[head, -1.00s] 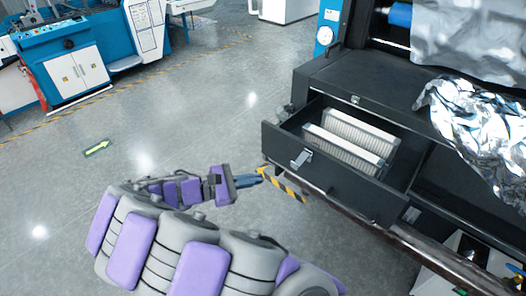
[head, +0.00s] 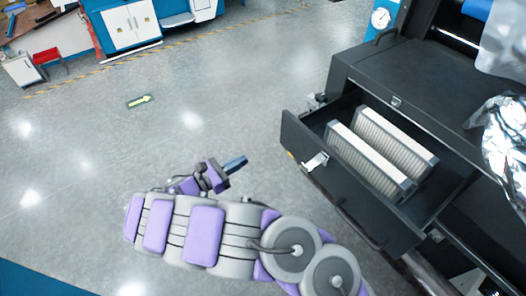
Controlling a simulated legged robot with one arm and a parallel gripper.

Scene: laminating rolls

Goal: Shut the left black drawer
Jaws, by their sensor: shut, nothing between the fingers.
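The left black drawer (head: 345,191) is pulled out of the black machine at the right of the head view. Its front panel faces lower left and carries a silver latch (head: 315,162). Two pale ribbed blocks (head: 382,152) stand inside it. My gripper (head: 238,163) is shut and empty, to the left of the drawer front at about the height of the latch in the picture. A clear gap of floor shows between the fingertips and the panel.
The black machine's cabinet top (head: 400,75) lies behind the drawer. Crumpled silver foil (head: 503,140) hangs at the right edge. The grey floor (head: 230,90) to the left is open, with a green arrow mark (head: 140,101). Blue and white equipment (head: 130,25) stands far back.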

